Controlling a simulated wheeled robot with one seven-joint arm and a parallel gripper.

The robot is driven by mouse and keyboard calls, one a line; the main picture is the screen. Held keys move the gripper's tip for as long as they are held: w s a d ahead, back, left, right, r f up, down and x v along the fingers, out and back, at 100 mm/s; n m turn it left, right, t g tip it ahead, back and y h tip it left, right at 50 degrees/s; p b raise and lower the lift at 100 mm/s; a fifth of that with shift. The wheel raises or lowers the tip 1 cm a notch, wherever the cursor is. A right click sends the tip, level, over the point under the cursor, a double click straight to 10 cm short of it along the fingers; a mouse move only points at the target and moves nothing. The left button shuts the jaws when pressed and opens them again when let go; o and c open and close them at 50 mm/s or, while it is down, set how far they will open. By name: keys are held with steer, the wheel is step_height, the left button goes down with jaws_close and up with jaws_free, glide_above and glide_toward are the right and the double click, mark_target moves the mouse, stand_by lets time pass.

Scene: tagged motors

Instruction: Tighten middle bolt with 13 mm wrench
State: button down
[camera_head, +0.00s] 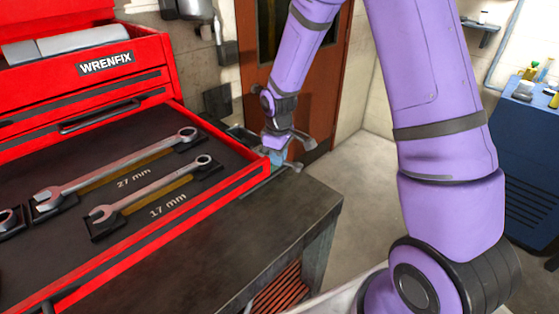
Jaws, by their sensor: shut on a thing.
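My gripper (291,149) is at the drawer's far right corner, beyond the red front edge and above the dark workbench. It is shut on a small grey metal thing (293,165), mostly hidden, and I cannot tell whether it is a wrench. In the open drawer (210,209) lie a long wrench (115,170) above the "27 mm" label and a shorter wrench (150,188) above the "17 mm" label. The end of another wrench (8,218) shows at the left edge. No 13 mm label and no bolt is in view.
The red WRENFIX tool chest (60,85) stands at left on the workbench (275,215). A brown door (330,105) is behind my arm. A blue cabinet (530,150) stands at right. The floor between the bench and the cabinet is clear.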

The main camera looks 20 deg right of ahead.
steer(key=shift+s+a+m, duration=0.5)
steer(key=shift+a+m, duration=0.15)
steer(key=shift+m, duration=0.55)
steer(key=shift+s+a+m, duration=0.35)
steer(key=shift+a+m, duration=0.4)
steer(key=shift+m, duration=0.45)
steer(key=shift+a, duration=0.1)
